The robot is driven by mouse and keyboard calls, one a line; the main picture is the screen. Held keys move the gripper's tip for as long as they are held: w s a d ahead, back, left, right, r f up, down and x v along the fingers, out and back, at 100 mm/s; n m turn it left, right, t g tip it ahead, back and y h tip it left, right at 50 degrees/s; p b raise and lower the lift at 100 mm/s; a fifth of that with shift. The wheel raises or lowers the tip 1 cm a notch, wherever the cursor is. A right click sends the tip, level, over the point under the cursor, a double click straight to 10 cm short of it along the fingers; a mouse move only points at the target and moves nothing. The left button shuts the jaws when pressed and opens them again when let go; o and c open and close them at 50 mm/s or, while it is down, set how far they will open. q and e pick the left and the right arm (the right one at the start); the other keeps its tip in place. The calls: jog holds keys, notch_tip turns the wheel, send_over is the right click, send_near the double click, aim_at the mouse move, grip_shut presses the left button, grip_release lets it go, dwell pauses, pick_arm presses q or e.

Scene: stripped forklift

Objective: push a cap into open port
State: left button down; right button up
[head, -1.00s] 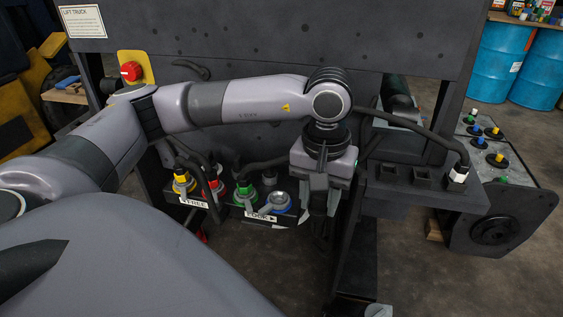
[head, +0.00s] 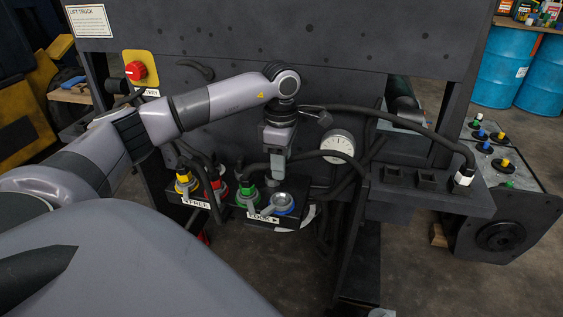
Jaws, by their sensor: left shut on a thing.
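My left gripper (head: 279,174) points down just above the row of coloured ports on the truck's front. It is shut on a small grey part; the part is mostly hidden and I cannot tell its shape. Right below is a port with a blue ring (head: 284,204), with grey metal in its middle. I cannot tell whether the held part touches it. To its left is a green port (head: 247,192) with a hose fitting, then red (head: 217,188) and yellow (head: 186,183) ones. Several coloured caps (head: 505,163) stand on the panel at the right. My right gripper is not in view.
A pressure gauge (head: 338,146) and black hoses are close on the right of the gripper. A dark ledge with square sockets (head: 427,179) and a white-tipped hose plug (head: 463,178) lies farther right. A red knob (head: 136,71) is at upper left.

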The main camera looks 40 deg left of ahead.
pick_arm(q)
jog(key=shift+f+b, duration=1.8)
jog(key=shift+f, duration=0.6)
jog(key=shift+f, duration=0.2)
jog(key=shift+f, duration=0.25)
jog(key=shift+f+b, duration=0.2)
jog(key=shift+b, duration=0.15)
